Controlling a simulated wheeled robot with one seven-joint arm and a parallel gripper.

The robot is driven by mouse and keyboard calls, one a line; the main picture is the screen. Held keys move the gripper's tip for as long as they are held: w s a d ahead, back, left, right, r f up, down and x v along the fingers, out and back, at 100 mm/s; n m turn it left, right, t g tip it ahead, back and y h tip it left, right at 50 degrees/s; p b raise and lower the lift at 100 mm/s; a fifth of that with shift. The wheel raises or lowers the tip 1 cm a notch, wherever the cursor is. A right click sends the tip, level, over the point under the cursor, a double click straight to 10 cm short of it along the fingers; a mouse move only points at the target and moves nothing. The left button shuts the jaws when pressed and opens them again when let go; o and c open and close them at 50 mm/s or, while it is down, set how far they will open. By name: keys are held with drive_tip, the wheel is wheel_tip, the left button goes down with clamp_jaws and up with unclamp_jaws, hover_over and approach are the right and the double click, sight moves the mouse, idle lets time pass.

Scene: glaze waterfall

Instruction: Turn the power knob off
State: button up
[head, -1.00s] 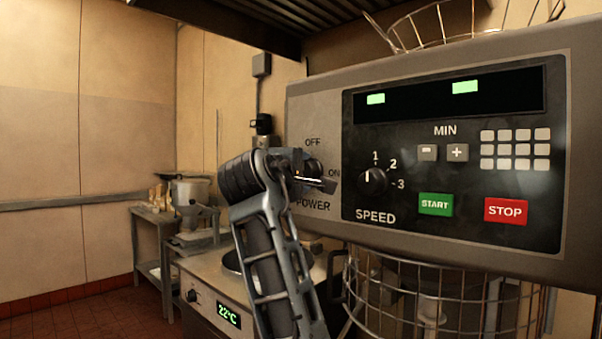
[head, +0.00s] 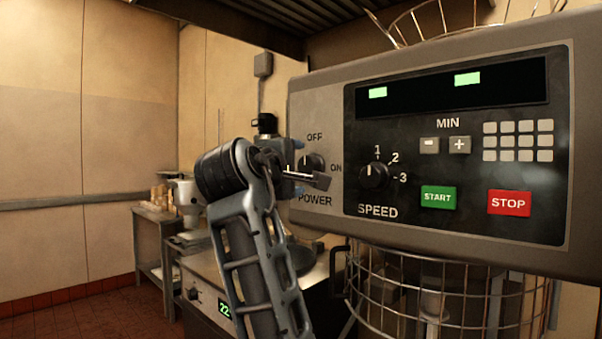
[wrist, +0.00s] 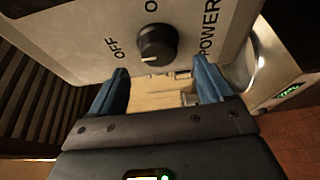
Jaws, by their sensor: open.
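The power knob (head: 312,163) is a dark round knob on the left part of the grey machine panel, between the OFF and ON labels. My gripper partly covers it in the head view. In the head view my gripper (head: 299,167) is just left of the knob.
The speed knob (head: 374,176), green START button (head: 438,197) and red STOP button (head: 510,202) are right of the power knob. A wire guard (head: 450,290) hangs below the panel. A bench unit (head: 205,285) stands behind my arm. The floor at left is open.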

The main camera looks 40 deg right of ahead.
drive_tip(key=shift+v, duration=1.45)
